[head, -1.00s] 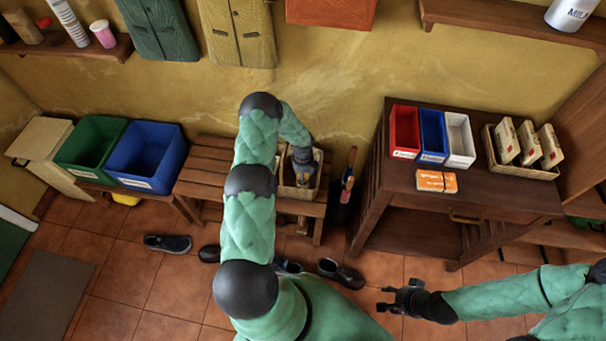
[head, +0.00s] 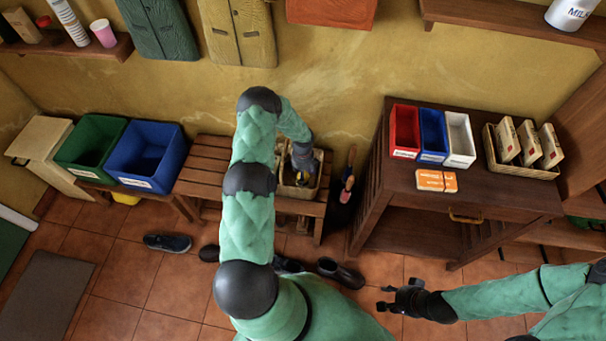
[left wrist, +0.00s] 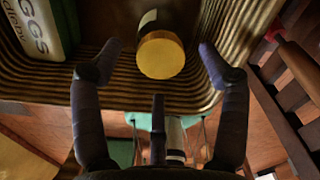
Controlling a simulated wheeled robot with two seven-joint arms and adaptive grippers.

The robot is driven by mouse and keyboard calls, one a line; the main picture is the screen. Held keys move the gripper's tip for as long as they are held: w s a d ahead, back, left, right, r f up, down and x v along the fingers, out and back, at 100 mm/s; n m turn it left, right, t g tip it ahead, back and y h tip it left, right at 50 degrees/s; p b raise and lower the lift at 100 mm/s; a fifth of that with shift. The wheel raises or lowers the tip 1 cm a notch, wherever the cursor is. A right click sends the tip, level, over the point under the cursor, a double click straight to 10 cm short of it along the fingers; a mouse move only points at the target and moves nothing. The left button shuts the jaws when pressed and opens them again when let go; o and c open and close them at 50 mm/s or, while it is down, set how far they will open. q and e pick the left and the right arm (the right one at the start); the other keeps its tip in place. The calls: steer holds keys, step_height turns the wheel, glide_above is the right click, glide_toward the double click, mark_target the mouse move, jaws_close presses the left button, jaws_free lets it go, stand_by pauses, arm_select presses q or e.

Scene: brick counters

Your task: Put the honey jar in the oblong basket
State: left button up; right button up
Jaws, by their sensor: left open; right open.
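A jar with a yellow lid (left wrist: 160,54), which I take for the honey jar, is inside a ribbed wicker basket in the left wrist view. Its label is not readable. The basket (head: 298,192) also shows on the wooden bench in the head view, partly behind my left arm. My left gripper (left wrist: 158,62) is open, its fingers apart on either side of the lid and not visibly touching it. In the head view my left gripper (head: 302,163) is over this basket. My right gripper (head: 387,299) is open and empty, low over the floor.
An egg carton (left wrist: 32,30) stands in the same basket beside the jar. A second wicker basket (head: 529,172) with several cartons is on the dark cabinet (head: 480,198), with red, blue and white bins. Green and blue crates (head: 146,158) stand left. Shoes lie on the floor.

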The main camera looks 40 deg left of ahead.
arm_select(q)
step_height(320, 180, up, 10)
stand_by(0.4)
stand_by(0.4)
